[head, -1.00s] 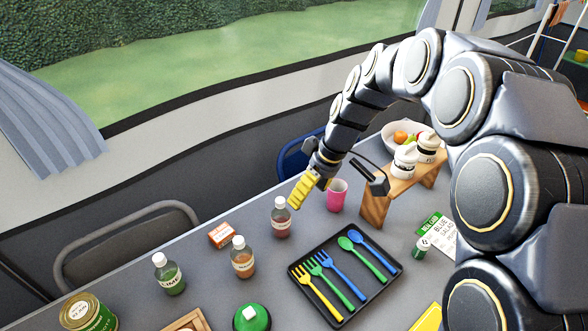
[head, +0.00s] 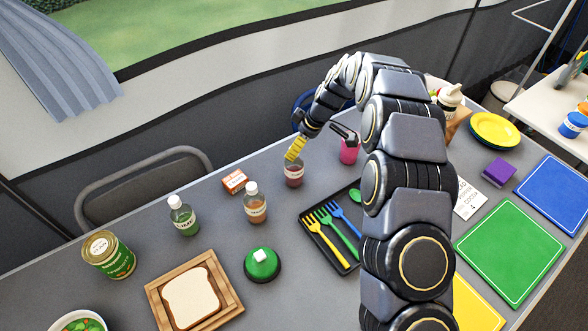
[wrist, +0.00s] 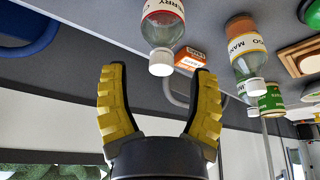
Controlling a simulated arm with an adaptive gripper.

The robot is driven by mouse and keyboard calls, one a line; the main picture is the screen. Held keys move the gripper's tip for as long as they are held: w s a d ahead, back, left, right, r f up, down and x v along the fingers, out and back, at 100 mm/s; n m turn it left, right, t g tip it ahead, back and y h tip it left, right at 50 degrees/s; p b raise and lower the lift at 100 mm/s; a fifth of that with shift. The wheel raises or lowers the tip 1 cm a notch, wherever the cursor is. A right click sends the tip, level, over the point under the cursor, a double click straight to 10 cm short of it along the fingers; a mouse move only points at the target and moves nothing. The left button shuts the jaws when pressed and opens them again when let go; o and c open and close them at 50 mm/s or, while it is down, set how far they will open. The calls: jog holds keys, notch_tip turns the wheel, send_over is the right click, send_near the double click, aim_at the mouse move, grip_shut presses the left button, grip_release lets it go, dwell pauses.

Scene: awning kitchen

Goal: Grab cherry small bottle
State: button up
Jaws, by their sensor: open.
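The cherry small bottle (head: 294,174) stands upright on the grey table, with dark pinkish contents. Its top is hidden behind a yellow finger pad in the head view. In the wrist view the bottle (wrist: 163,28) appears upside down, with a white cap and a label reading "RRY". My gripper (head: 322,147) is open and empty, above and slightly right of the bottle in the head view. In the wrist view the gripper (wrist: 158,73) has its yellow pads spread wide, and the cap lies just beyond the gap between the tips. I see no contact.
A pink cup (head: 349,152) stands close right of the bottle. A mango bottle (head: 255,207), a lime bottle (head: 183,218) and an orange box (head: 234,181) stand to the left. A black cutlery tray (head: 338,262) lies in front, partly behind my arm.

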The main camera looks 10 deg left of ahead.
aim_at(294, 167)
jog(key=x, duration=0.2)
jog(key=shift+a+f, duration=0.15)
jog(key=shift+f, duration=0.25)
jog(key=shift+c, duration=0.4)
grip_shut()
